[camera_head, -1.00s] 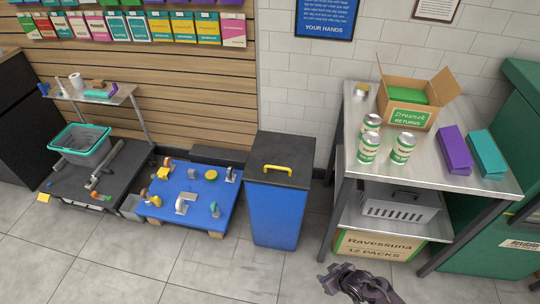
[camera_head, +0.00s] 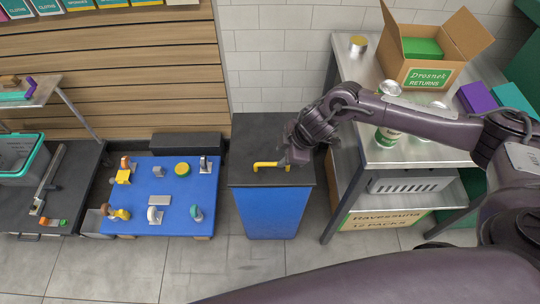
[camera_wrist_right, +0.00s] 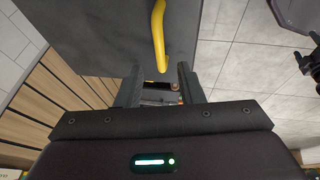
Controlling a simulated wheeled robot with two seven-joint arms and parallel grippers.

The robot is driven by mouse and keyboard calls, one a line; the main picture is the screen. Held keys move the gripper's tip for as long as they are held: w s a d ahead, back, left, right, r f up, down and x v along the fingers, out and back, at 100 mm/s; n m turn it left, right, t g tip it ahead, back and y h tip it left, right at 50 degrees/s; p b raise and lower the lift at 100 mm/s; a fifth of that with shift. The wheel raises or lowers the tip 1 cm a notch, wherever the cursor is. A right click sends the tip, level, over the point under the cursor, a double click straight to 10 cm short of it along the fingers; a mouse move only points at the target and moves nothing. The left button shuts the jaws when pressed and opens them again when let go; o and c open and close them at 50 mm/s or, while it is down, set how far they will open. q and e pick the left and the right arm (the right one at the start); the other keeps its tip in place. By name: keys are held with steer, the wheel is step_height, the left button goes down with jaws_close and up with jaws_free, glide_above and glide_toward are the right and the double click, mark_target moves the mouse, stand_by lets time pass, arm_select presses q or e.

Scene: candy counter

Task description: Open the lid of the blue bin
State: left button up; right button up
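The blue bin (camera_head: 270,213) stands on the floor with its dark lid (camera_head: 248,135) closed. A yellow handle (camera_head: 265,165) lies on the lid; it also shows in the right wrist view (camera_wrist_right: 158,30). My right gripper (camera_head: 286,158) is over the lid at the right end of the handle. In the wrist view its two fingers (camera_wrist_right: 160,80) are apart, with the handle's near end in line with the gap. I cannot tell whether the handle is between them. A dark part at the wrist view's right edge may be my left gripper (camera_wrist_right: 309,62); its fingers are unclear.
A metal table (camera_head: 358,105) with cans and an open cardboard box (camera_head: 430,75) stands close to the bin's right. A blue platform (camera_head: 140,195) with several fittings is on the left. Slatted and tiled walls are behind.

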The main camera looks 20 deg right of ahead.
mark_target(272, 163)
steer(key=x, duration=0.5)
steer(key=shift+f, duration=0.1)
steer(key=shift+w+a+f, duration=0.1)
steer(key=shift+f, duration=0.2)
arm_select(q)
steer(key=shift+w+d+f, duration=0.1)
steer(key=shift+w+f, duration=0.05)
steer(key=shift+w, duration=0.1)
arm_select(e)
jaws_close()
